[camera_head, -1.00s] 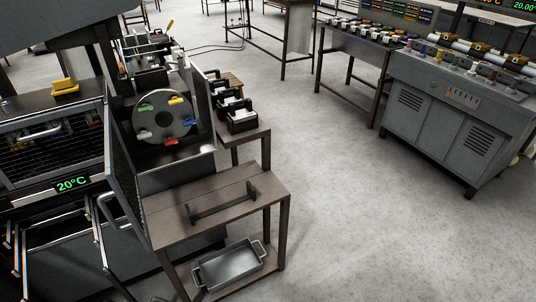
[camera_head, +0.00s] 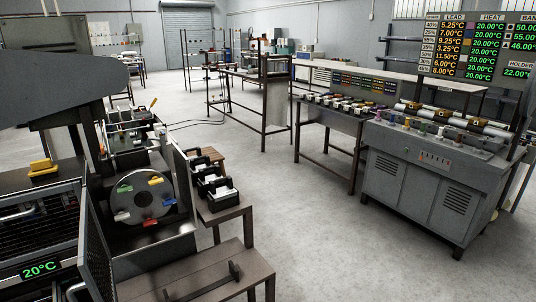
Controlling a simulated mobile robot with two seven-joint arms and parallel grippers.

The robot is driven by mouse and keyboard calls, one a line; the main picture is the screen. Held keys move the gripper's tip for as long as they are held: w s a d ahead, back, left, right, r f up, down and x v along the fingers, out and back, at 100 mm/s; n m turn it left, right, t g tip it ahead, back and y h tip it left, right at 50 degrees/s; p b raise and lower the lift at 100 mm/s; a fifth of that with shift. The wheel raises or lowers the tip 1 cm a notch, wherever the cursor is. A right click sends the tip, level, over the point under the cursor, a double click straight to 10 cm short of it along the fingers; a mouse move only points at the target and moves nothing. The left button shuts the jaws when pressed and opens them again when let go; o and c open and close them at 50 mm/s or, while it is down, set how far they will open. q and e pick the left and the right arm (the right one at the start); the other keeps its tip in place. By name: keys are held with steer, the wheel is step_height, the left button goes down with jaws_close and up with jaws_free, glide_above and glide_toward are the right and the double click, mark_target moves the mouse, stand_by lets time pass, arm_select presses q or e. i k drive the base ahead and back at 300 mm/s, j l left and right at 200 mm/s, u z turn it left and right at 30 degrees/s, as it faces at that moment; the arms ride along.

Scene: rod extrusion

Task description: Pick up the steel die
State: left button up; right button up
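I cannot pick out the steel die for certain. Several black holders (camera_head: 217,189) with pale blocks or labels stand on a narrow brown side table (camera_head: 228,214) at centre left. A round metal disc (camera_head: 142,195) with coloured tabs faces me in the machine at the left. Many small items (camera_head: 345,104) sit in a row on a far table, too small to tell apart. Neither of my grippers is in view.
The machine's open mesh door (camera_head: 97,255) and a low brown table with a dark handle (camera_head: 205,285) stand at the lower left. A grey control cabinet (camera_head: 425,185) stands at the right under a readings board (camera_head: 474,45). The floor (camera_head: 310,240) between is clear.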

mark_target(228, 191)
steer(key=i+j+u, duration=0.1)
steer(key=j+u, duration=0.15)
steer(key=j, duration=0.15)
steer(key=i+j+u, duration=0.2)
steer(key=j, duration=0.2)
steer(key=i+j+u, duration=0.1)
steer(key=j+u, duration=0.15)
steer(key=j, duration=0.15)
